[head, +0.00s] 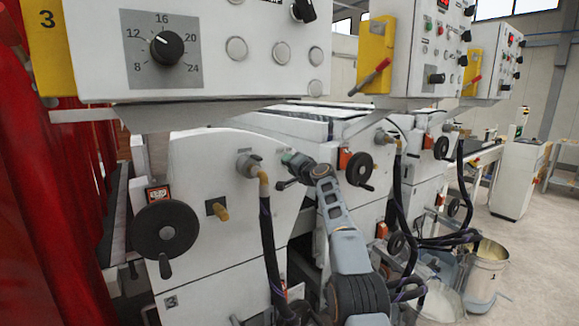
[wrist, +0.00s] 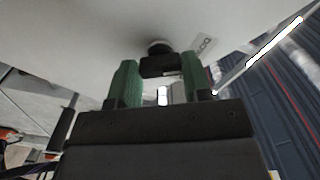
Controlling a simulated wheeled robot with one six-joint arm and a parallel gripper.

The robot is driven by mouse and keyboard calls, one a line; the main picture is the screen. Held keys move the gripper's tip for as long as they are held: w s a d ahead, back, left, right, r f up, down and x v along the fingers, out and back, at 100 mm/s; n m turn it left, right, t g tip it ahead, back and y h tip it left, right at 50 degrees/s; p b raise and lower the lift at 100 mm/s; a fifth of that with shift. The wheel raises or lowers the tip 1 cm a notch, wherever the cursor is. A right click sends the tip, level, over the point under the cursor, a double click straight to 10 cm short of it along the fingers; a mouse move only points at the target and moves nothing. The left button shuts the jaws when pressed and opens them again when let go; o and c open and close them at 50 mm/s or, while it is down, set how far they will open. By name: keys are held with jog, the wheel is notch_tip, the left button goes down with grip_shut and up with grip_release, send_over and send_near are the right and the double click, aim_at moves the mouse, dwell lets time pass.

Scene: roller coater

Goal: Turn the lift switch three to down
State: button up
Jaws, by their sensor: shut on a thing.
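My gripper (head: 290,160) is at the right part of the white front of the machine unit marked 3 (head: 230,215). In the wrist view its two green fingers (wrist: 161,76) stand on either side of a small black switch knob (wrist: 158,64) on a pale panel. The jaws are shut on this knob. The knob's pointing direction cannot be made out. In the head view the knob is hidden by my gripper.
A control panel (head: 205,65) with a dial and buttons overhangs above left. A black handwheel (head: 165,232) and a brass-ended hose (head: 267,225) are left of my gripper. Another handwheel (head: 360,168) is close on the right. Buckets (head: 487,270) stand at lower right.

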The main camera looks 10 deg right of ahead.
dwell(0.3)
jog(key=o, duration=0.9)
jog(key=shift+b+v, duration=6.6)
jog(key=shift+v, duration=0.35)
